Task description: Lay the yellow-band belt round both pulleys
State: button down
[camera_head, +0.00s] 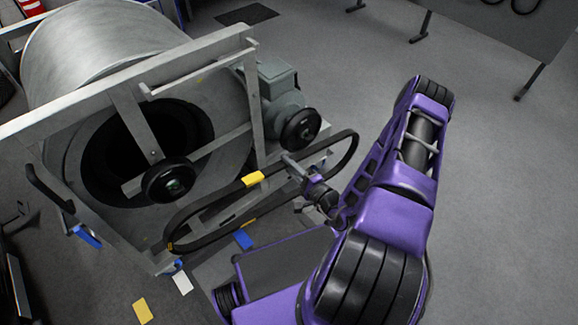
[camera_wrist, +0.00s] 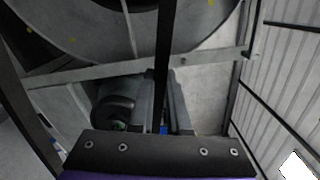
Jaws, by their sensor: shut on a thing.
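The black belt with yellow bands (camera_head: 208,207) is a long open loop in the head view, stretching from lower left to upper right. My gripper (camera_head: 290,164) is shut on the belt near its right part and holds it up. The large pulley (camera_head: 168,183) at the drum's hub and the small pulley (camera_head: 301,129) on the grey motor both show bare rims, with the belt below and in front of them. In the wrist view the belt (camera_wrist: 164,45) runs up between my two fingers, and one dark pulley (camera_wrist: 112,112) shows left of them.
A big metal drum (camera_head: 95,50) sits in a grey frame (camera_head: 120,92) whose bars cross in front of it. The motor (camera_head: 270,88) stands at the frame's right. Yellow, white and blue pieces lie low at the left. The floor at the right (camera_head: 500,180) is clear.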

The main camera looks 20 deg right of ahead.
jog(key=shift+s+f, duration=0.25)
jog(key=shift+f, duration=0.45)
jog(key=b+x, duration=0.5)
jog(key=x, duration=1.5)
jog(key=shift+d, duration=0.2)
dwell(0.8)
jog(key=shift+r, duration=0.15)
jog(key=shift+f, duration=0.25)
dwell(0.4)
jog(key=shift+c, duration=2)
grip_release()
